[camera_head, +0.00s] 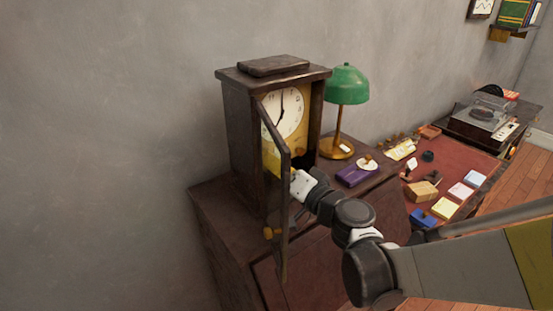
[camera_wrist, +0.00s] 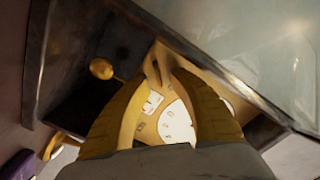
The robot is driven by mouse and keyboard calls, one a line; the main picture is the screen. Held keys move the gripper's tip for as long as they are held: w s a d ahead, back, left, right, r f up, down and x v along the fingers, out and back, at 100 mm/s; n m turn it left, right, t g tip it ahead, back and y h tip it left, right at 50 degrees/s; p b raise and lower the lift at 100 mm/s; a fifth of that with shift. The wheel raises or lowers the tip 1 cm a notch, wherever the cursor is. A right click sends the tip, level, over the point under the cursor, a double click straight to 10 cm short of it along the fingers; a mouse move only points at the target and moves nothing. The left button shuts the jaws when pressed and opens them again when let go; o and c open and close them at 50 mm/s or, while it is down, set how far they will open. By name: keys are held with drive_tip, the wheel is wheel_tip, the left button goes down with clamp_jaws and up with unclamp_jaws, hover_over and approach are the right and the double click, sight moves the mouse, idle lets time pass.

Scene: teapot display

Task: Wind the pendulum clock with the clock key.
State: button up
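The pendulum clock (camera_head: 245,125) stands upright on a dark wooden cabinet, its dial (camera_head: 284,112) facing right. Its glazed door (camera_head: 285,190) is swung open towards me. My gripper (camera_head: 293,178) reaches into the open front, below the dial and partly behind the door edge. In the wrist view, the yellow fingers of my gripper (camera_wrist: 157,68) converge at their tips inside the case. The white dial (camera_wrist: 178,122) shows between them. A round brass piece (camera_wrist: 102,68), perhaps the pendulum bob, is to their left. I cannot make out the clock key or whether the fingertips hold it.
A green lamp (camera_head: 345,85), a purple box (camera_head: 356,174) and a small white dish (camera_head: 367,164) are right of the clock. A red-topped desk (camera_head: 450,155) holds several small boxes, with a record player (camera_head: 484,118) farther back. The cabinet top (camera_head: 215,205) left of the clock is bare.

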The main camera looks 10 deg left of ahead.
clamp_jaws()
drive_tip(key=shift+w+m, duration=0.1)
drive_tip(key=shift+m, duration=0.5)
idle(0.7)
drive_tip(key=m+b, duration=0.1)
drive_tip(key=m, duration=0.3)
drive_tip(key=f+m, duration=0.1)
drive_tip(key=m, duration=0.4)
drive_tip(key=shift+w+d+f+b, duration=0.1)
drive_tip(key=shift+f+b, duration=0.05)
drive_tip(key=shift+b, duration=0.2)
drive_tip(key=shift+m, duration=0.3)
unclamp_jaws()
